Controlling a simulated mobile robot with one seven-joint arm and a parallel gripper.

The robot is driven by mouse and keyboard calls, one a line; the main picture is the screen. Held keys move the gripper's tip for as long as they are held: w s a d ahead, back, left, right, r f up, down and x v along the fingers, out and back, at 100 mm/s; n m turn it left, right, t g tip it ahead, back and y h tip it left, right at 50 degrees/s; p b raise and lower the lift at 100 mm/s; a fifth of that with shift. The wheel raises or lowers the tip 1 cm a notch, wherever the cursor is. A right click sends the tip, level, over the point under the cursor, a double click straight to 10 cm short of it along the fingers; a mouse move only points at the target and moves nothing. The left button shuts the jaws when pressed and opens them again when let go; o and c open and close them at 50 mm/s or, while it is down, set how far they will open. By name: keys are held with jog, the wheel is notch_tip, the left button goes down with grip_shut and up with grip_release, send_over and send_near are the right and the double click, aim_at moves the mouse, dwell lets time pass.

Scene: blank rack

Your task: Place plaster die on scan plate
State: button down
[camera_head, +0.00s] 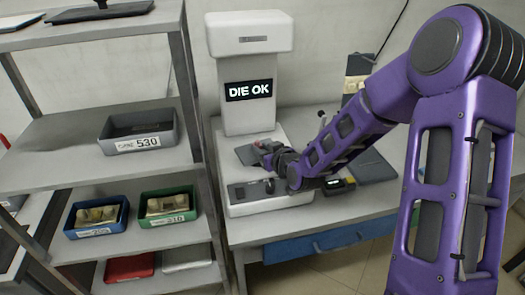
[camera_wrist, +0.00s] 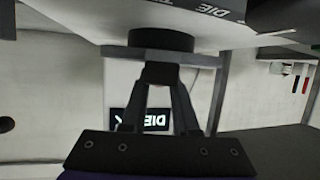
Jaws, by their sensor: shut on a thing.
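The white scanner (camera_head: 250,100) stands on the bench with its screen (camera_head: 250,90) reading DIE OK. The scan plate (camera_head: 248,154) is a grey slab in front of its column. In the upside-down wrist view the plate (camera_wrist: 185,60) sits on a dark round mount (camera_wrist: 160,40). My gripper (camera_head: 268,152) is at the plate. In the wrist view my gripper (camera_wrist: 160,75) is shut, with its fingertips right against or very close to the plate. The plaster die between them is mostly hidden, and I cannot tell whether it touches the plate.
A shelf rack on the left holds a grey bin (camera_head: 137,130) marked 530, a blue bin (camera_head: 97,217) and a green bin (camera_head: 167,207) with beige pieces. A small dark device (camera_head: 338,185) and a grey flat item (camera_head: 371,167) lie on the bench right of the scanner.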

jog(key=shift+s+d+f, duration=0.1)
jog(key=shift+s+f, duration=0.2)
jog(key=shift+f, duration=0.45)
jog(key=c, duration=0.7)
grip_release()
jog(key=shift+d+f, duration=0.1)
jog(key=shift+f, duration=0.05)
jog(key=shift+r+p, duration=0.55)
jog(key=shift+d+r, duration=0.1)
jog(key=shift+r, duration=0.15)
jog(key=p+v, duration=0.1)
jog(key=v, duration=0.6)
jog(key=p+v, duration=0.1)
jog(key=v, duration=0.2)
jog(key=shift+s+r+p, duration=0.15)
jog(key=shift+r+p, duration=0.2)
jog(key=shift+r, duration=0.1)
jog(key=shift+s+d, duration=0.2)
jog(key=shift+s, duration=0.25)
